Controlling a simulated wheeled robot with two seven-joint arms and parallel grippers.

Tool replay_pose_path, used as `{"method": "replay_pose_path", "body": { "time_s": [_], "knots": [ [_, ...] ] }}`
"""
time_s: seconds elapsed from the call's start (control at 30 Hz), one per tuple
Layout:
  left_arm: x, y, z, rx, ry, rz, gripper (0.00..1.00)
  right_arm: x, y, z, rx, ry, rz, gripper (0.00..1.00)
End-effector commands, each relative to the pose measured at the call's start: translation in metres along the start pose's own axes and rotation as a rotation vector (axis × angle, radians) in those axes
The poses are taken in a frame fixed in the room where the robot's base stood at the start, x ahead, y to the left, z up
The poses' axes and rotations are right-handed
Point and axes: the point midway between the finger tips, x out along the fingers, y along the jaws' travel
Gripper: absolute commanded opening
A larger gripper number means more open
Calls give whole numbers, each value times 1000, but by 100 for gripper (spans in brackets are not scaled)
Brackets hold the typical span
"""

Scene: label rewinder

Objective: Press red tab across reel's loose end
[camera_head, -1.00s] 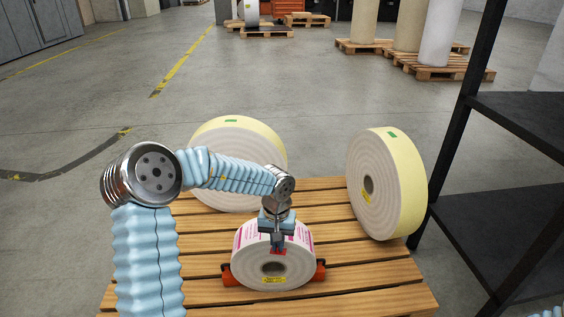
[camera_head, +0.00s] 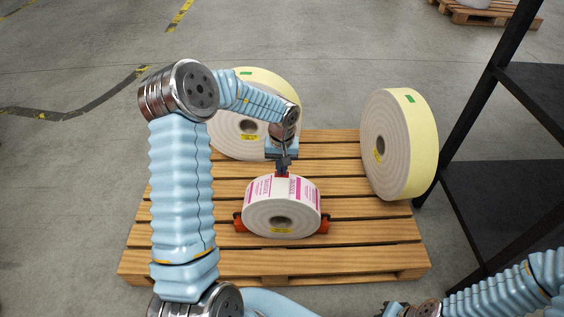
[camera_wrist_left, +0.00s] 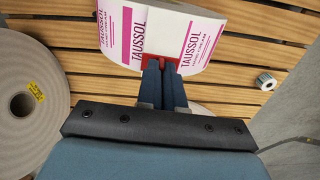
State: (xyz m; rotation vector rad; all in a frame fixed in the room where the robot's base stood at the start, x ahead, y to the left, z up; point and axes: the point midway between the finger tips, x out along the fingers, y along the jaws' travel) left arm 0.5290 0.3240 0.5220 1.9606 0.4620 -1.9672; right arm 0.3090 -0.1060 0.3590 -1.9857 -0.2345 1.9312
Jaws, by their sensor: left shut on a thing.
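My left gripper (camera_head: 282,169) is at the reel's far upper edge, shut on the small red tab (camera_head: 281,175). In the left wrist view the fingers (camera_wrist_left: 161,66) are close together, with the red tab (camera_wrist_left: 141,59) showing around their tips at the edge of the printed band (camera_wrist_left: 160,28). Whether the tab touches the reel cannot be told. The loose end is not clearly visible. My right gripper (camera_head: 394,309) is at the bottom edge, partly cut off.
Two large pale-yellow reels (camera_head: 400,150) (camera_head: 232,140) stand on the wooden pallet (camera_head: 190,262), right and behind. A black shelf rack (camera_head: 497,150) is at right. A small white roll (camera_wrist_left: 265,82) shows in the wrist view. The pallet's front boards are clear.

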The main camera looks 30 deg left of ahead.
Motion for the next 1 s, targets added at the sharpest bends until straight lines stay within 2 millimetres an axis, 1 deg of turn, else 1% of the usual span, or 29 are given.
{"method": "replay_pose_path", "body": {
  "time_s": [0.03,0.1,0.53,0.6,0.8,1.0],
  "knots": [
    [4,0,0,0,-1,-1,0,0,0,0,0,0,0,0],
    [11,0,0,0,1,-1,0,8,3,0,1,1,0,0],
    [32,0,0,0,1,-1,0,36,16,0,5,4,4,0],
    [34,0,0,0,-1,-1,0,31,14,0,5,4,4,0],
    [47,0,0,0,-2,-1,0,30,13,0,5,4,3,0],
    [53,0,0,0,0,1,0,30,13,0,5,4,3,0]
  ]
}}
